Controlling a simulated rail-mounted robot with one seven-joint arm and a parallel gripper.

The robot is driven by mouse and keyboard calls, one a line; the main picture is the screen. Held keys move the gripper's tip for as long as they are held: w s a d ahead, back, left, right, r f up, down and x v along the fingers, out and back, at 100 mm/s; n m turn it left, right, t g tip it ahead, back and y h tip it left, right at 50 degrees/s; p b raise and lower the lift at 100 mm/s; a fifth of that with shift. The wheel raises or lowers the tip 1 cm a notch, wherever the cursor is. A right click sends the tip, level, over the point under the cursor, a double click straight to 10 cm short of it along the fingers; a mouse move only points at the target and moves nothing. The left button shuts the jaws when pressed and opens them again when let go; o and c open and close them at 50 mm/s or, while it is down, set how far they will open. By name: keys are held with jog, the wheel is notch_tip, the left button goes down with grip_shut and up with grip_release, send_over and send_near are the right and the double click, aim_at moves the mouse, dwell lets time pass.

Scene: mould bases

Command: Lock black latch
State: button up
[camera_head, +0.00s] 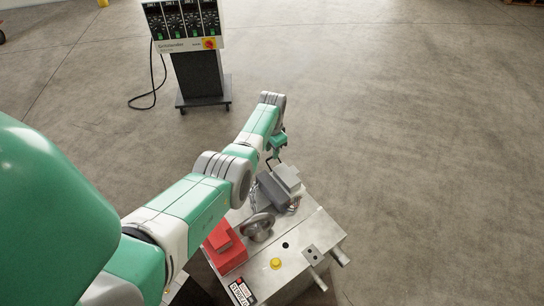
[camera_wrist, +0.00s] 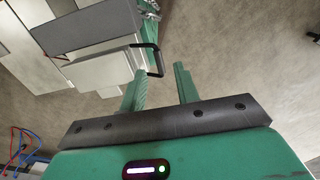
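The black latch (camera_wrist: 156,60) is a thin bent bar at the edge of a pale grey block (camera_wrist: 95,72) in the wrist view. In the head view the black latch (camera_head: 270,160) is small, at the far end of the metal mould base. My gripper (camera_wrist: 160,71) has two green fingers spread apart with nothing held between them. The latch's outer side shows between the fingertips, closer to the left one; I cannot tell whether they touch. In the head view my gripper (camera_head: 277,146) is just above the latch, partly hidden by my arm.
The metal mould base (camera_head: 305,225) carries a red block (camera_head: 224,247), a handwheel (camera_head: 259,226), a grey block (camera_head: 287,177) and a yellow button (camera_head: 275,263). Red and blue hoses (camera_wrist: 22,140) show at lower left in the wrist view. A control cabinet (camera_head: 197,75) stands farther back. Floor at right is clear.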

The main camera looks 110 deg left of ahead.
notch_tip(320, 180, down, 2)
jog(key=shift+f+b, duration=0.1)
jog(key=shift+b, duration=0.2)
grip_shut()
jog(key=shift+w+r+p, duration=0.1)
jog(key=shift+r+p, duration=0.15)
jog(key=shift+p, duration=0.15)
